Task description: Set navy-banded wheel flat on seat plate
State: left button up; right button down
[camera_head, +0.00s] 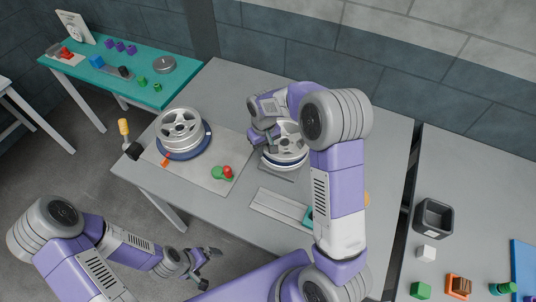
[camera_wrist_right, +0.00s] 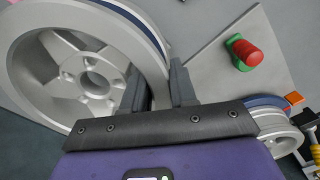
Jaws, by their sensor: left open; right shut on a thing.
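The navy-banded wheel (camera_head: 287,157) is a silver spoked wheel with a dark blue band low on its side. My right gripper (camera_head: 262,137) is shut on its rim at the left side, and my right arm hides part of it. In the right wrist view the wheel (camera_wrist_right: 70,75) fills the left, its rim between the fingers of my right gripper (camera_wrist_right: 162,88). A grey plate (camera_head: 275,173), perhaps the seat plate, shows just below the wheel; I cannot tell whether they touch. My left gripper (camera_head: 206,268) is open and empty, off the table's front edge.
Another silver wheel (camera_head: 180,125) sits on a blue disc on a pale plate at the table's left. A red-and-green knob (camera_head: 222,173) lies between the wheels. A pale slotted block (camera_head: 278,207) is in front. A side table (camera_head: 433,218) with a dark bin stands right.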

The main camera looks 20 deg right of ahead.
notch_tip(320, 180, down, 2)
jog(key=shift+s+f, duration=0.15)
jog(key=shift+f, duration=0.05)
jog(key=shift+w+f, duration=0.2)
jog(key=shift+f, duration=1.95)
jog(key=c, duration=0.9)
grip_release()
jog(key=shift+s+f, duration=0.1)
jog(key=shift+f, duration=0.05)
notch_tip(320, 180, up, 12)
jog(key=shift+r, duration=0.15)
